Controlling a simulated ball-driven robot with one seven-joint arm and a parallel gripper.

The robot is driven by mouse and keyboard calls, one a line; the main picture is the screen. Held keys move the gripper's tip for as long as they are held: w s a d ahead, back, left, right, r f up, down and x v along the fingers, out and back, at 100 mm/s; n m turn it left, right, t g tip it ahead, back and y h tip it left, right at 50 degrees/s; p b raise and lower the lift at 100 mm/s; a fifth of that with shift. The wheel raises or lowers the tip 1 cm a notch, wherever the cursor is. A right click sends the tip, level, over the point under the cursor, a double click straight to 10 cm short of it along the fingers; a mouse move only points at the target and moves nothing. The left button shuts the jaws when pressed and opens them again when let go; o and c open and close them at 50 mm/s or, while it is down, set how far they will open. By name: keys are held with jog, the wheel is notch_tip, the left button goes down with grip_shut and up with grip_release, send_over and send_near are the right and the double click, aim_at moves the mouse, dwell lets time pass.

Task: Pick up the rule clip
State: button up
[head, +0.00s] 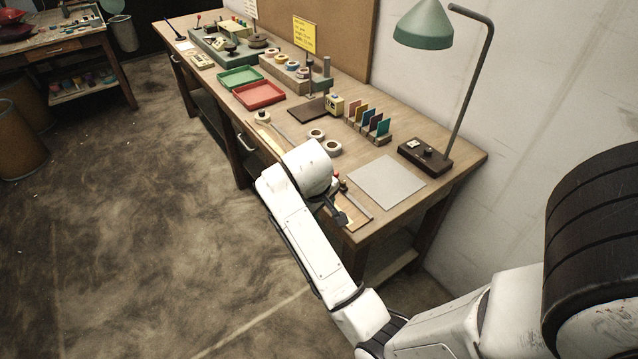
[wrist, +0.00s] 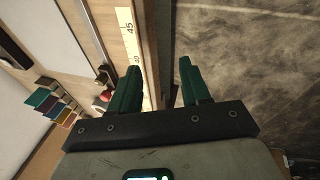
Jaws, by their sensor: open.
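My gripper (wrist: 160,68) is open, with two green fingers and nothing between them in the wrist view. A pale rule (wrist: 128,35) with printed numbers lies along the bench's front edge. The left finger covers part of the rule; the right finger shows against the floor beyond the edge. Just left of the left finger is a small dark fitting (wrist: 103,75) with a red knob (wrist: 105,97), which may be the rule clip; the finger partly hides it. In the head view a red knob (head: 336,177) shows beside my wrist, and my arm hides much of that area.
On the bench are a grey mat (head: 387,182), a lamp (head: 425,155), a row of coloured cards (head: 368,118), white tape rolls (head: 327,147), a red tray (head: 259,95) and a green tray (head: 240,77). Open floor (head: 150,180) lies left of the bench.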

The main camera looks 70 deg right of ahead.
jog(key=w+d+r+m+y+b, duration=0.1)
jog(key=w+d+r+y+b, duration=0.15)
jog(key=d+r+b, duration=0.35)
jog(key=w+d+r+m+y+b, duration=0.1)
jog(key=w+d+r+m+y, duration=0.15)
jog(key=d, duration=0.55)
jog(key=shift+n+h, duration=0.45)
jog(key=shift+h, duration=0.05)
jog(key=f, duration=0.4)
jog(key=shift+w+d+f, duration=0.15)
jog(key=shift+w+f, duration=0.15)
jog(key=shift+f, duration=0.05)
jog(key=f, duration=0.4)
jog(key=shift+w+a, duration=0.3)
jog(key=shift+f, duration=0.7)
jog(key=shift+c, duration=0.2)
grip_shut()
